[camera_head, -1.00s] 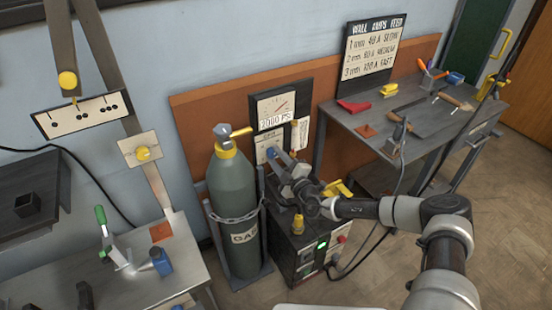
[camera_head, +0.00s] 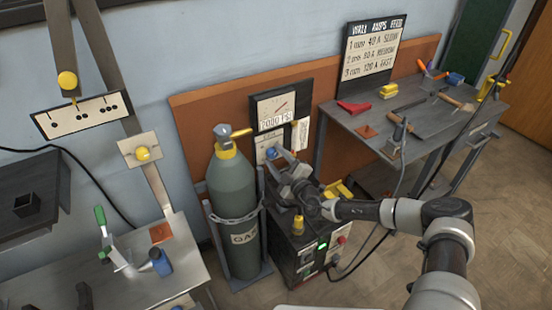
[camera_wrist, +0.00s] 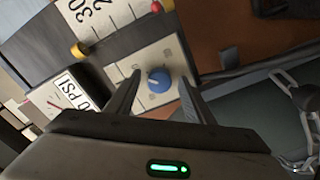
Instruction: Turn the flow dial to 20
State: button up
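The flow dial (camera_wrist: 158,80) is a round blue knob with a pale pointer mark on a light panel (camera_wrist: 150,58). In the wrist view it sits between the spread fingers of my gripper (camera_wrist: 160,90). The fingers are open, with space on both sides of the knob. In the head view the blue knob (camera_head: 271,153) shows just beyond my gripper (camera_head: 276,164), below the pressure gauge (camera_head: 280,107). The panel's scale numbers around the knob are too small to read. A tube scale with large numbers (camera_wrist: 95,12) shows beside the panel in the wrist view.
A grey-green gas cylinder (camera_head: 233,195) stands in a rack close to the left of my gripper. A welder box (camera_head: 308,245) with a green light is below my arm. A workbench (camera_head: 365,140) with tools stands to the right.

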jog(key=p+v, duration=0.2)
jog(key=v, duration=1.5)
jog(key=shift+d, duration=0.2)
jog(key=shift+s, duration=0.15)
